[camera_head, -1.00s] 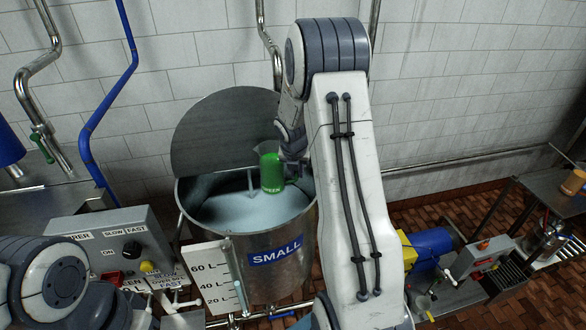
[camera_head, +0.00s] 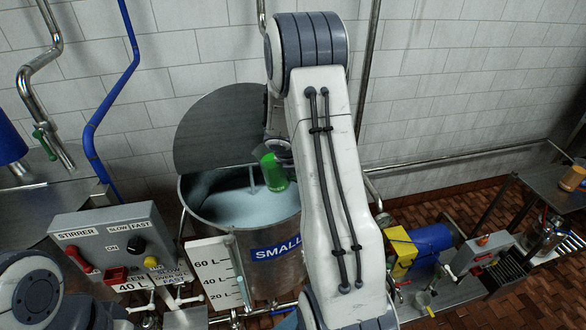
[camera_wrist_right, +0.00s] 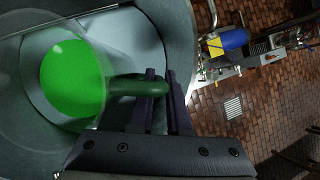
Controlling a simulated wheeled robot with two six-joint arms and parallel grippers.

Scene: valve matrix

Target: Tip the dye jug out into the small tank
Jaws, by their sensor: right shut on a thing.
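The dye jug (camera_head: 273,170) is a clear jug with green liquid, held over the open small tank (camera_head: 277,246), whose front is labelled SMALL. The jug is slightly tilted in the head view. In the right wrist view the jug (camera_wrist_right: 75,80) is seen from above with green liquid in it, and my right gripper (camera_wrist_right: 160,88) is shut on its handle. The tank holds pale bluish liquid (camera_head: 235,205), with no green visible in it. In the head view my right arm hides the gripper's fingers and the tank's right side. My left arm shows at the lower left; its gripper is out of view.
The raised round lid (camera_head: 215,130) stands behind the tank. A grey stirrer control box (camera_head: 110,245) and a litre scale board (camera_head: 215,275) stand at its left and front. A blue and yellow motor unit (camera_head: 425,245) is at right.

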